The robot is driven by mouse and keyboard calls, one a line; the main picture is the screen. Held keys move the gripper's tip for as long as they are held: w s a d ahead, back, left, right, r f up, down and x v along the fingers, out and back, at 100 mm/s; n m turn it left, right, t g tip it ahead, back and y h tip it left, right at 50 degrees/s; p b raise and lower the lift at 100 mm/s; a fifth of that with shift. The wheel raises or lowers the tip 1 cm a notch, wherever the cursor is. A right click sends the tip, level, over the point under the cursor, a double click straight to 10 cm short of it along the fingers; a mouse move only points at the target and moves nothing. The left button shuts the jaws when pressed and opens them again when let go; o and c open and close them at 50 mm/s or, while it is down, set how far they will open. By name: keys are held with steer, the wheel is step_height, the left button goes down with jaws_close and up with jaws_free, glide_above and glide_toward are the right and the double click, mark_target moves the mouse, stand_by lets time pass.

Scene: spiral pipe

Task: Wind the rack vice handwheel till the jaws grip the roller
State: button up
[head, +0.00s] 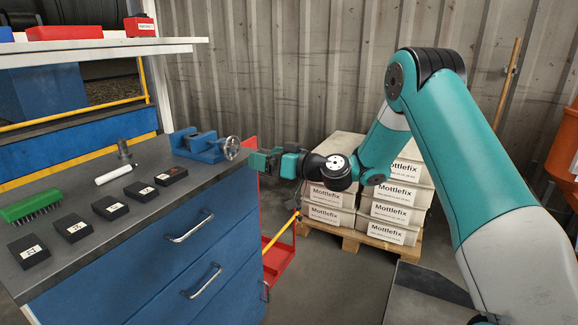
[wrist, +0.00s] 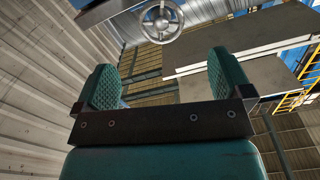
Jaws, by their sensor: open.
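A blue vice (head: 203,148) stands at the back right of the dark bench top. Its round grey handwheel (head: 232,148) is at the vice's right end, facing my gripper. My gripper (head: 258,160), with teal fingers, is open and empty, just right of the handwheel and slightly lower in the picture. In the wrist view the handwheel (wrist: 161,22) is at the top, beyond the gap between my open fingers (wrist: 160,78) and apart from them. I cannot make out a roller between the jaws at this size.
A white cylinder (head: 114,174) lies on the bench beside several black labelled blocks (head: 111,207) and a green brush (head: 32,206). Mottlefix boxes (head: 395,213) on a pallet stand behind my arm. A red shelf (head: 278,262) is below my gripper.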

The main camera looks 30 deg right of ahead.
steer(key=v, duration=0.6)
steer(key=shift+b, duration=0.35)
